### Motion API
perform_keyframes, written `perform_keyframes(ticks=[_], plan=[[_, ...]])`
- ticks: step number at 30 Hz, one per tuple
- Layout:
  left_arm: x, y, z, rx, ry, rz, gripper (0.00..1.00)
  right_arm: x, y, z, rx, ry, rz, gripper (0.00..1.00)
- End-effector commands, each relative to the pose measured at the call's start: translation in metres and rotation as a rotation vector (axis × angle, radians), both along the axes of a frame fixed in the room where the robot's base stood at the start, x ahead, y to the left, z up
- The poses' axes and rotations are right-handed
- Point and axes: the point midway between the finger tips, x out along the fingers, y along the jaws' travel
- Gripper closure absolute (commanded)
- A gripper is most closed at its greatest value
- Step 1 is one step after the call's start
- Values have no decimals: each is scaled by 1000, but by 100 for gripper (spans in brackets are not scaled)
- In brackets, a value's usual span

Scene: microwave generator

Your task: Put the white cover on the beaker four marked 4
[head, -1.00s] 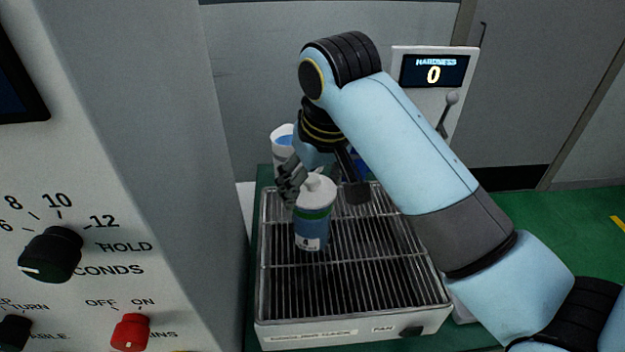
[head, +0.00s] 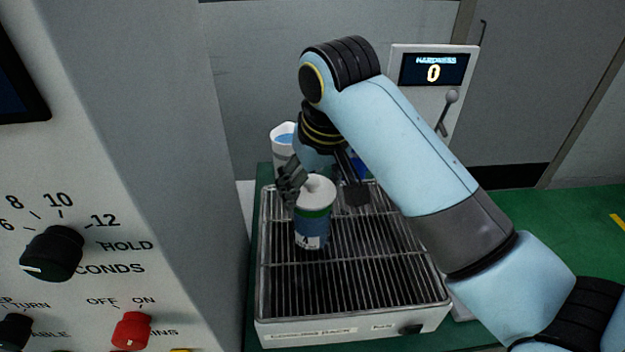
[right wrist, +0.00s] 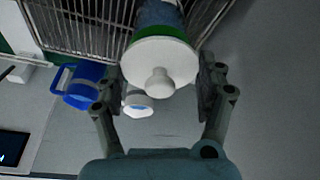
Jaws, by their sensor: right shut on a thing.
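The white cover (head: 315,188), a round disc with a knob, sits on top of the blue beaker marked 4 (head: 312,232), just above its green band. The beaker stands on the wire rack. In the right wrist view the cover (right wrist: 160,66) lies between the two fingers, with the green rim and blue body of the beaker (right wrist: 158,14) behind it. My right gripper (head: 322,190) is shut on the white cover. Its near finger is beside the cover's left edge. Whether the cover is fully seated cannot be told. My left gripper is not in view.
The wire rack (head: 375,270) is otherwise bare in front and to the right. A white container with blue contents (head: 283,150) stands behind the beaker. A blue mug (right wrist: 86,84) shows in the wrist view. A grey panel with knobs (head: 130,180) stands at the left.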

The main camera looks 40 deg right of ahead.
Motion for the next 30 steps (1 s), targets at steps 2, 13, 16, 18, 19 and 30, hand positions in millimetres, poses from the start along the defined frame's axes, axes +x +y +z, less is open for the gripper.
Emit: perform_keyframes(ticks=[2, 13, 16, 18, 19, 30], plan=[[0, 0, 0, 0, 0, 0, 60, 0, 0, -1, 0, 0, 0, 60], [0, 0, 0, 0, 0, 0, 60, 0, 0, -5, 0, 0, 0, 18], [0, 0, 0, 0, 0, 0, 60, 0, 0, -5, 0, 0, 0, 5], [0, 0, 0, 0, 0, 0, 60, 0, 0, -5, 0, 0, 0, 0], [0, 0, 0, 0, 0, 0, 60, 0, 0, -5, 0, 0, 0, 0], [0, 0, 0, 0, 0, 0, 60, 0, 0, -5, 0, 0, 0, 0]])
